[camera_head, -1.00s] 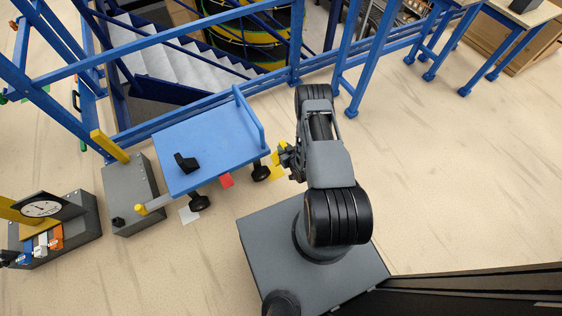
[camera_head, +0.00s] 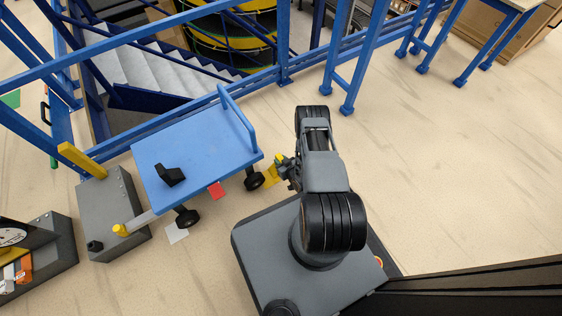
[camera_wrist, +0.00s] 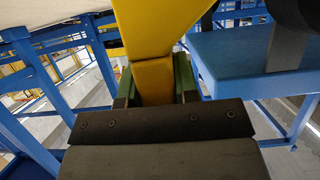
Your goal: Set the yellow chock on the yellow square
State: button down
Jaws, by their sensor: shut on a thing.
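The yellow chock (camera_wrist: 155,78) is between my gripper's jaws (camera_wrist: 157,88) in the wrist view, large and close, with green pads against both sides. In the head view my gripper (camera_head: 286,165) shows small beside the right edge of the blue cart, with a bit of the yellow chock (camera_head: 281,159) at its tip. The yellow square (camera_head: 271,176) lies on the floor just right of the cart's wheel, close to the gripper in the picture and partly hidden by it. The height of the chock above the floor cannot be told.
The blue cart (camera_head: 205,142) carries a black chock (camera_head: 168,174). A red square (camera_head: 216,190) and a white square (camera_head: 177,233) lie on the floor along it. A grey block with a yellow post (camera_head: 112,212) stands left. Blue railings (camera_head: 180,103) run behind. Floor at right is clear.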

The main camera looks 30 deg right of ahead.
aim_at(274, 172)
jog(key=shift+f, duration=0.1)
notch_tip(274, 172, down, 4)
jog(key=b, duration=0.3)
jog(key=shift+s+a, duration=0.15)
jog(key=shift+a, duration=0.9)
jog(key=shift+s+a, duration=0.15)
jog(key=shift+a, duration=0.85)
jog(key=c, duration=0.8)
grip_release()
jog(key=shift+s, duration=0.1)
